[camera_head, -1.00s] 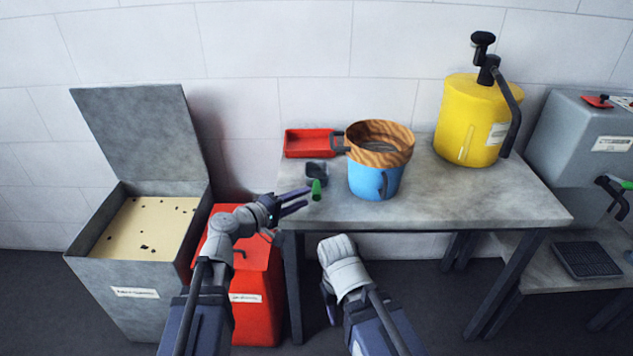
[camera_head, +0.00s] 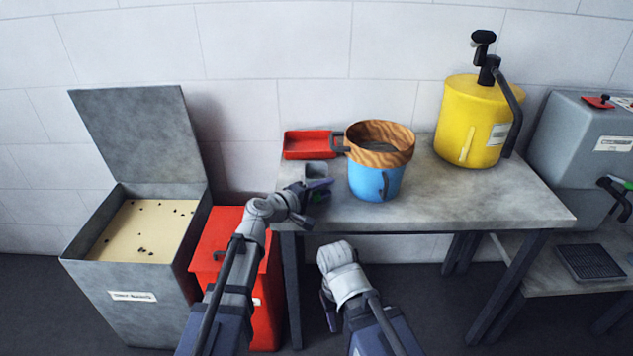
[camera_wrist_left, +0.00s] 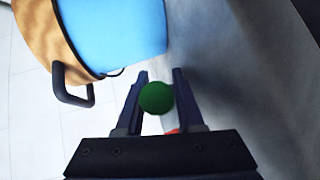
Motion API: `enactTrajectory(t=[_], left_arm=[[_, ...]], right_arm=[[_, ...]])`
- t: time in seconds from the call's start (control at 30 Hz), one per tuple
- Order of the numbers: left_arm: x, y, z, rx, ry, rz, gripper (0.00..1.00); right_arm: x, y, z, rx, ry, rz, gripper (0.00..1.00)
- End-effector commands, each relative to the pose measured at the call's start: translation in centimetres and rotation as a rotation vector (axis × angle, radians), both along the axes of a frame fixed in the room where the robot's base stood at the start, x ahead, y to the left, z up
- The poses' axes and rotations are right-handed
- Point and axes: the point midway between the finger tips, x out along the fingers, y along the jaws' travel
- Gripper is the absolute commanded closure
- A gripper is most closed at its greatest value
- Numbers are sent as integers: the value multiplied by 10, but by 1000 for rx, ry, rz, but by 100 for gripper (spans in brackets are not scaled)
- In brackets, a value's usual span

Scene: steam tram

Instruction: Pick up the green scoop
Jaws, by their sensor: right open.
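The green scoop (camera_head: 317,170) lies on the grey table near its left front corner. Its grey bowl shows in the head view, while its green handle is mostly hidden by my left gripper (camera_head: 312,193). In the left wrist view the round green handle end (camera_wrist_left: 156,98) sits between the two fingers of my left gripper (camera_wrist_left: 160,90). These fingers look apart, with a small gap on the right of the handle. My right gripper (camera_head: 330,312) is open and low in front of the table, its fingers partly hidden by the wrist.
A blue pot with a wood-patterned rim (camera_head: 376,181) stands right of the scoop. A red tray (camera_head: 308,146) lies behind it. A yellow canister (camera_head: 465,120) stands at the back right. A red bin (camera_head: 228,262) and an open grey bin (camera_head: 85,271) stand left of the table.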

Motion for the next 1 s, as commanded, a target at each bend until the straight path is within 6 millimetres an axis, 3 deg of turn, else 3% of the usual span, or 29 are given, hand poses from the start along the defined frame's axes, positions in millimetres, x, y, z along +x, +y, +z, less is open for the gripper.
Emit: enactTrajectory(t=[0.2,0.53,1.0], left_arm=[[0,-1,0,-1,1,0,64],[0,-1,0,-1,1,0,100],[0,0,0,-1,0,1,100]], right_arm=[[0,0,0,0,0,0,50],[0,0,0,0,0,0,50],[0,0,0,0,0,0,50]])
